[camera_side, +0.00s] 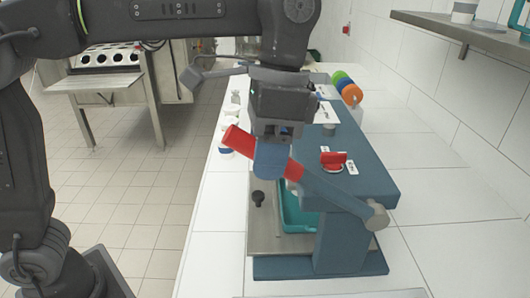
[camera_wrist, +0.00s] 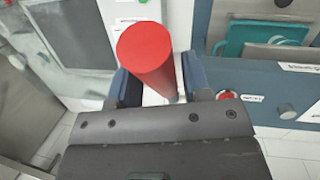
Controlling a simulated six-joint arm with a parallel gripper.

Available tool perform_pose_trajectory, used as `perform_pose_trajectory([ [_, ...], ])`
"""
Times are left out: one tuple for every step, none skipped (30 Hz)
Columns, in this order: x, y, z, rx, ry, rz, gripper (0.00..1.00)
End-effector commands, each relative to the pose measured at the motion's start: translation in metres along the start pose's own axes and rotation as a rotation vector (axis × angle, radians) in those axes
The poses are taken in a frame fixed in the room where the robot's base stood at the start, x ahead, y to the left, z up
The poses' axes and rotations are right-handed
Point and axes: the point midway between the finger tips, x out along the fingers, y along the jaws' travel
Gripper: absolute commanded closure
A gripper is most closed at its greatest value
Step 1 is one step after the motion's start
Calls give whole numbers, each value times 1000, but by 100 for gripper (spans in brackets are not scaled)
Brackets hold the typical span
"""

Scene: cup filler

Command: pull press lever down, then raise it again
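The blue press (camera_side: 345,245) stands on the white counter. Its lever (camera_side: 335,192) slopes from a grey pivot at the right up and left to a red handle (camera_side: 238,140). My gripper (camera_side: 271,165) is at the handle, with a blue finger in front of it and red showing on both sides. In the wrist view the red handle (camera_wrist: 148,55) stands between the two blue fingers of my gripper (camera_wrist: 160,88). The fingers straddle it. Whether both touch it is not clear.
A teal container (camera_side: 297,215) stands in the press. A red knob (camera_side: 333,160) is on top of the press. Colored round items (camera_side: 345,87) stand farther back. A tiled wall and shelf (camera_side: 470,35) are at the right.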

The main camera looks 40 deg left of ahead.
Motion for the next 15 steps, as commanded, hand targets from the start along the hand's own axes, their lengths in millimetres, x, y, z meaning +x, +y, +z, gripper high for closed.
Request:
perform_pose_trajectory([
  [1, 0, 0, 0, -2, 0, 51],
  [1, 0, 0, 0, -3, 0, 48],
  [1, 0, 0, 0, -4, 0, 45],
  [1, 0, 0, 0, -4, 0, 45],
  [1, 0, 0, 0, -5, 0, 45],
  [1, 0, 0, 0, -5, 0, 45],
  [1, 0, 0, 1, -5, 0, 45],
  [2, 0, 0, 1, -6, 0, 45],
  [1, 0, 0, 1, -6, 0, 45],
  [1, 0, 0, 1, -6, 0, 45],
  [0, 0, 0, 1, -6, 0, 45],
  [-2, 0, 0, 1, -6, 0, 45],
  [-4, -1, 0, 1, -5, 0, 45],
  [-7, -1, 0, 0, -5, 0, 45],
  [-12, -1, -1, 0, -4, -1, 45],
])
